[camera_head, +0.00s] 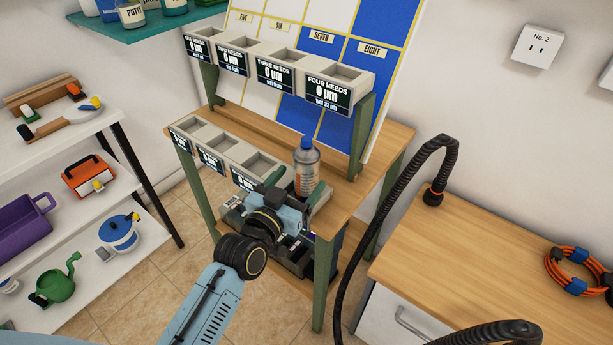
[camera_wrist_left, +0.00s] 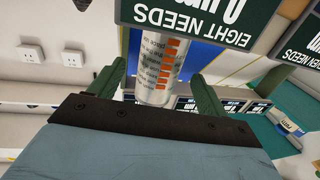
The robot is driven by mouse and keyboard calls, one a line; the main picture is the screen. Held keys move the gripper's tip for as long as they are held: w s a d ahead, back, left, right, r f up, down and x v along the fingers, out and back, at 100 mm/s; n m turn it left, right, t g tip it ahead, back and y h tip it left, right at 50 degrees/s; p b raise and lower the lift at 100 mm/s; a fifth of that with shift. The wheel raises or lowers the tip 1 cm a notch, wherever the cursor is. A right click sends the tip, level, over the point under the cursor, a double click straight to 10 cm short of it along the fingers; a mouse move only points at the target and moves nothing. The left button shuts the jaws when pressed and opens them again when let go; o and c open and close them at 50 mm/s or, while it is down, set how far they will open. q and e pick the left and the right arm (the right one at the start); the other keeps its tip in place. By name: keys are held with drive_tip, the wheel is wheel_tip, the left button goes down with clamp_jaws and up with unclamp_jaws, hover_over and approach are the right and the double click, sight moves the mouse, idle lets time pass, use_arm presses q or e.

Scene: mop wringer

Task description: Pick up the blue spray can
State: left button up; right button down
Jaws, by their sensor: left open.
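In the left wrist view the can (camera_wrist_left: 160,75) lies between the two spread fingers (camera_wrist_left: 158,84), with gaps on both sides. Its label shows orange marks and small text. The can's lower part is partly hidden by my gripper in the head view. My right gripper is not in view.
Labelled grey trays (camera_head: 255,160) stand left of the can. An upper tray row (camera_head: 337,80) overhangs behind it, before a blue and white chart (camera_head: 310,45). A green bench leg (camera_head: 322,285) stands close to my arm. A black hose (camera_head: 365,200) curves at right.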

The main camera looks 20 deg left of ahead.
use_arm(q)
drive_tip(key=w, duration=0.2)
drive_tip(key=w+d+b, duration=0.1)
drive_tip(key=w, duration=0.2)
drive_tip(key=shift+w, duration=0.3)
drive_tip(key=c, duration=1.1)
drive_tip(key=shift+r, duration=0.1)
drive_tip(key=shift+c, duration=0.7)
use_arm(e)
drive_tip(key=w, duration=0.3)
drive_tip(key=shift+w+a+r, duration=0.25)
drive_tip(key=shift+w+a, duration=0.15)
